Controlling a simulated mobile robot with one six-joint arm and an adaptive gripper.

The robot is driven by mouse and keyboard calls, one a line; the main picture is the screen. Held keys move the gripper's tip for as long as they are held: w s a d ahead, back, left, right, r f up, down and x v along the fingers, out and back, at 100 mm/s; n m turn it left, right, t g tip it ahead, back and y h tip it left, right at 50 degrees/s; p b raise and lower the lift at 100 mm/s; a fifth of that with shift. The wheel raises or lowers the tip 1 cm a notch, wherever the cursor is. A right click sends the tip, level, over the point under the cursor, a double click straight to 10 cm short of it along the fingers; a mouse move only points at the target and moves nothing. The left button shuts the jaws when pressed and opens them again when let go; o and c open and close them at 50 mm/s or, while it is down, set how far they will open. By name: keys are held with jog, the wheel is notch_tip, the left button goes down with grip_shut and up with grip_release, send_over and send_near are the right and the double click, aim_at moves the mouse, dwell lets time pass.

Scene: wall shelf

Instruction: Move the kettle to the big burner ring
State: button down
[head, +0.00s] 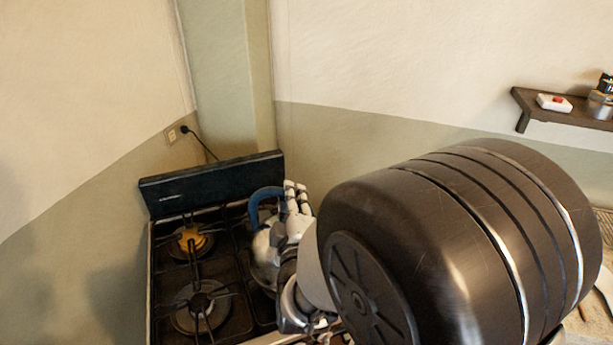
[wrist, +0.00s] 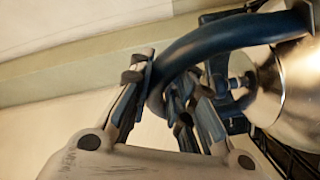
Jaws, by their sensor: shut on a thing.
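The kettle (head: 264,250) is shiny metal with a thick blue handle (head: 256,203). In the head view it is at the right side of the stove, partly hidden behind my gripper (head: 294,199). In the wrist view my gripper (wrist: 170,100) is shut on the blue handle, which passes between the fingers; the kettle's metal body (wrist: 290,85) is at the right. I cannot tell whether the kettle's base touches the grate. Two burners show on the left: a back one with a brass-coloured cap (head: 190,240) and a front one with a wide pale ring (head: 202,308). The right burners are hidden.
The black stove (head: 160,275) stands in the corner, with a raised back panel (head: 212,182) close behind the kettle. My large dark arm link covers the right front. A wall shelf (head: 560,112) holding small items is at the upper right. The left grates are clear.

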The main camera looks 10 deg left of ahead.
notch_tip(320, 180, down, 2)
jog(key=shift+w+a+f+b, duration=0.1)
jog(key=shift+f+b, duration=0.1)
jog(key=shift+b, duration=0.1)
jog(key=shift+r, duration=0.1)
jog(key=shift+f+b, duration=0.5)
jog(key=shift+b, duration=0.05)
jog(key=c, duration=2)
grip_release()
jog(key=shift+f, duration=0.3)
jog(key=o, duration=0.6)
jog(key=shift+r, duration=0.1)
jog(key=shift+c, duration=0.2)
